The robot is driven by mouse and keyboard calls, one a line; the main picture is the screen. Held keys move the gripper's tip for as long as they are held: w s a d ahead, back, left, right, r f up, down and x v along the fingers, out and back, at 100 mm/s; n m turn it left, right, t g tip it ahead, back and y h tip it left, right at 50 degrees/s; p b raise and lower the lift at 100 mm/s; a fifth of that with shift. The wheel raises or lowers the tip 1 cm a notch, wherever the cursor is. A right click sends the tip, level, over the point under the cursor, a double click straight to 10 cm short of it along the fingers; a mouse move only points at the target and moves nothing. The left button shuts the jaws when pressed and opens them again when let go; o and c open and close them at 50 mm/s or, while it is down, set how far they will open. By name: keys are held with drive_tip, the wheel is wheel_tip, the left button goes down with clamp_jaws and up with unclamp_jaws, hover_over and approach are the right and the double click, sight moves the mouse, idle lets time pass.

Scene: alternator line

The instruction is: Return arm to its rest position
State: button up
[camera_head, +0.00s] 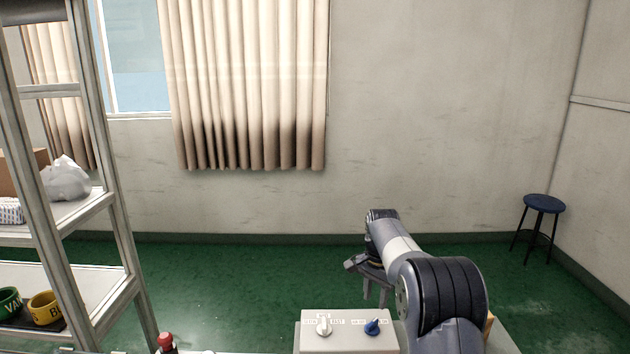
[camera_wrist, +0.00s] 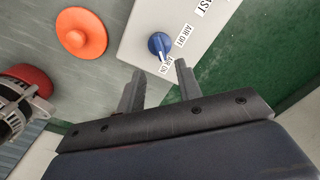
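My gripper (camera_head: 376,297) hangs fingers down beyond the control box in the head view, with my arm reaching forward on the right. In the wrist view my gripper (camera_wrist: 159,68) has its two fingers apart, with nothing between them. Past the fingertips is the blue knob (camera_wrist: 157,44) on the grey control box (camera_wrist: 205,45); its white mark seems to point toward the AIR ON label. I cannot tell how far the fingers are from the knob, but they do not grip it.
The control box (camera_head: 349,346) also carries a white knob (camera_head: 323,325). An orange disc (camera_wrist: 81,33) and a metal part like an alternator (camera_wrist: 14,108) lie beside the box. A shelf rack (camera_head: 120,235) stands left, a blue stool (camera_head: 543,204) far right. The green floor between is clear.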

sight(373, 322)
wheel_tip(373, 322, down, 8)
drive_tip(key=shift+f+p, duration=0.15)
drive_tip(key=shift+p, duration=0.3)
drive_tip(key=n, duration=0.4)
drive_tip(key=shift+n, duration=0.3)
drive_tip(key=n, duration=0.5)
idle(0.3)
